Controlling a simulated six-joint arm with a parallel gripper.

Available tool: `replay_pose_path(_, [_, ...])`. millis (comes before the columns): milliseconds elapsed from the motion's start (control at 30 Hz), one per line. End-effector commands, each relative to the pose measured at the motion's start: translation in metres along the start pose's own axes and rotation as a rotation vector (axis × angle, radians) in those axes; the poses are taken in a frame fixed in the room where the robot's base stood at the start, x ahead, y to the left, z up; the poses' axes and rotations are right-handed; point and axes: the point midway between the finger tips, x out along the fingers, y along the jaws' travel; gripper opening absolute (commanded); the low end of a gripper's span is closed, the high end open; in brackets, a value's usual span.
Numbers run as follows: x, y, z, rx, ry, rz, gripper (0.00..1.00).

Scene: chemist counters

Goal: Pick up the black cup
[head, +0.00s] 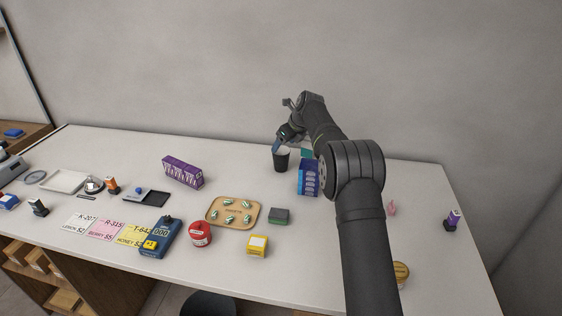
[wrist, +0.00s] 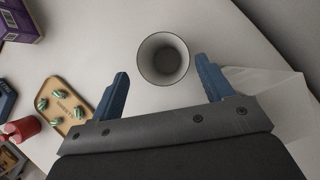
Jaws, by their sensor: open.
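The black cup (head: 281,160) stands upright near the back of the white counter in the head view. In the wrist view the cup (wrist: 163,58) shows from above, with a pale rim and an empty grey inside. My gripper (wrist: 162,80) has its two blue fingers spread wide, one to each side of the cup's near edge. The cup lies just ahead of the fingertips, with gaps at both sides. In the head view my gripper (head: 277,143) is at the cup's top; contact cannot be told there.
A blue-purple box (head: 308,178) stands close right of the cup. A purple box (head: 183,171) stands to the left. The wall rises behind the counter.

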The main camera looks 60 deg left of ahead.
Motion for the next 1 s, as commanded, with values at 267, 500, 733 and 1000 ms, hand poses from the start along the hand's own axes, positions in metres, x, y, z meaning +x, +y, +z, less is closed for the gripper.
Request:
replay_pose_path(267, [0.027, -0.002, -0.004, 0.000, 0.002, 0.002, 0.73])
replay_pose_path(500, [0.054, -0.003, -0.004, 0.000, 0.000, 0.000, 0.73])
replay_pose_path(733, [0.056, -0.003, -0.004, 0.000, 0.000, -0.001, 0.73])
replay_pose_path(1000, [0.056, -0.003, -0.004, 0.000, 0.000, -0.001, 0.42])
